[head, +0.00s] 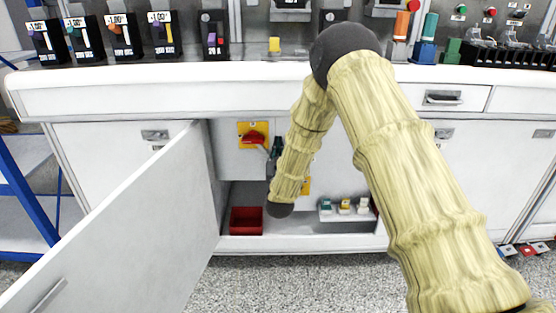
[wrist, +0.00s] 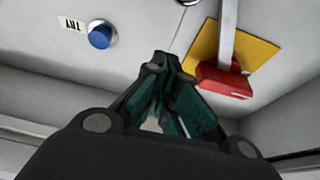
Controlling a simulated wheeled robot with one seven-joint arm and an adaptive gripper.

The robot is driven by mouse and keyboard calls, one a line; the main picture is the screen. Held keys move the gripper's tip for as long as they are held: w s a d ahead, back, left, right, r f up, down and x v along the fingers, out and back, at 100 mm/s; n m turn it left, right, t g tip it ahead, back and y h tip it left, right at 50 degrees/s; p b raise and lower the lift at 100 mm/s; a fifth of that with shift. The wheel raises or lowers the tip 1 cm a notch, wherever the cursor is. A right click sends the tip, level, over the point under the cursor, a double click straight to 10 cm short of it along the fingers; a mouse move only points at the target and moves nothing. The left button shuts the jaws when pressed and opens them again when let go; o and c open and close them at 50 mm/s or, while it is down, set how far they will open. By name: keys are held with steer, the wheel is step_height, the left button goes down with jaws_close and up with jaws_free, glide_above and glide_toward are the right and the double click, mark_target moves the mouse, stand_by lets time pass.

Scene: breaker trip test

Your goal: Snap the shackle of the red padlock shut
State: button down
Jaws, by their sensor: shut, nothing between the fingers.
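A red part (head: 252,137) sits on a yellow plate (head: 244,127) on the back wall inside the open cabinet. In the wrist view the red part (wrist: 224,82) is a block with a dark recess, and a pale grey bar stands above it. I cannot tell whether it is the padlock or a switch handle, and no shackle can be made out clearly. My gripper (head: 276,150) is inside the cabinet, just right of the red part. In the wrist view my gripper (wrist: 163,65) is shut and empty, its tips left of the red part and apparently apart from it.
A blue knob (wrist: 99,35) beside a TRY label shows left in the wrist view. The white door (head: 120,225) stands open on the left. A red bin (head: 246,220) and a tray (head: 345,216) of small pieces stand on the cabinet floor. The bench top (head: 170,75) overhangs the opening.

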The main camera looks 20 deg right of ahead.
steer(key=shift+w+d+b, duration=0.2)
steer(key=shift+w, duration=0.4)
steer(key=shift+w+d+b, duration=0.15)
steer(key=shift+w+b, duration=0.05)
steer(key=shift+w, duration=0.35)
step_height(320, 180, down, 2)
steer(key=shift+f+b, duration=0.1)
steer(key=shift+b, duration=0.3)
steer(key=shift+f, duration=0.5)
steer(key=shift+s+f, duration=0.15)
steer(key=shift+f, duration=1.05)
